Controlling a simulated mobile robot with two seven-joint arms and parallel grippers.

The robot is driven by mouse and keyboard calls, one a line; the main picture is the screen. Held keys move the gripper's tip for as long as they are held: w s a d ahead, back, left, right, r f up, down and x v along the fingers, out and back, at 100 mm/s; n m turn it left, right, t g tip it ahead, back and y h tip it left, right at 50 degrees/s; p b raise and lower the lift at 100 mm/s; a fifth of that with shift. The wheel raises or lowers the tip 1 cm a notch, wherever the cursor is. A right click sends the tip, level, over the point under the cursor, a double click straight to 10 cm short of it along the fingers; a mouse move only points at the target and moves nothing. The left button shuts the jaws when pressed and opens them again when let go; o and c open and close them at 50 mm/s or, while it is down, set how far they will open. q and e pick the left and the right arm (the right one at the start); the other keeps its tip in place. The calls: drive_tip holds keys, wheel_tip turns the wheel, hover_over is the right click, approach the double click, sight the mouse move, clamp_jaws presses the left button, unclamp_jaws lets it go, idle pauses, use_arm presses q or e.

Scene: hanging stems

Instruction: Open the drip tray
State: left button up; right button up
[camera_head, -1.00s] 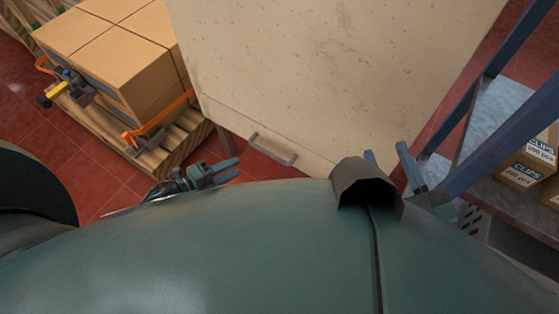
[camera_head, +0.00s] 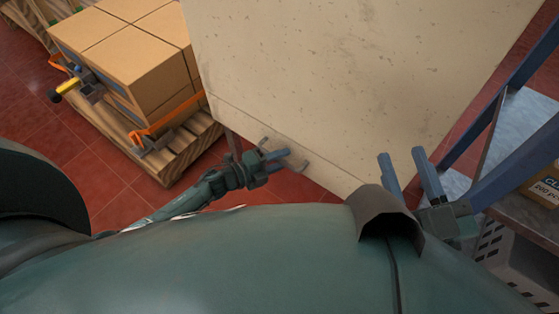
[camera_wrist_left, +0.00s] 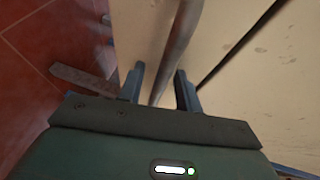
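The drip tray (camera_head: 233,115) is a beige panel along the lower edge of a large speckled beige surface, and it looks closed. Its grey bar handle (camera_head: 301,167) is partly hidden by my left gripper (camera_head: 283,157). In the left wrist view the handle (camera_wrist_left: 178,42) runs between the two fingers of my left gripper (camera_wrist_left: 160,72). Those fingers are apart, with gaps visible beside the bar, so the gripper is open around it. My right gripper (camera_head: 405,165) is open and empty at the right, near the beige panel's lower right corner.
Strapped cardboard boxes (camera_head: 140,55) stand on a wooden pallet (camera_head: 185,150) at the left. A blue-framed metal rack (camera_head: 525,120) with a carton (camera_head: 543,188) and a grey crate (camera_head: 500,255) is at the right. Red tiled floor (camera_head: 100,165) is clear between pallet and tray.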

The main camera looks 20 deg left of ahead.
use_arm(q)
clamp_jaws()
idle(0.4)
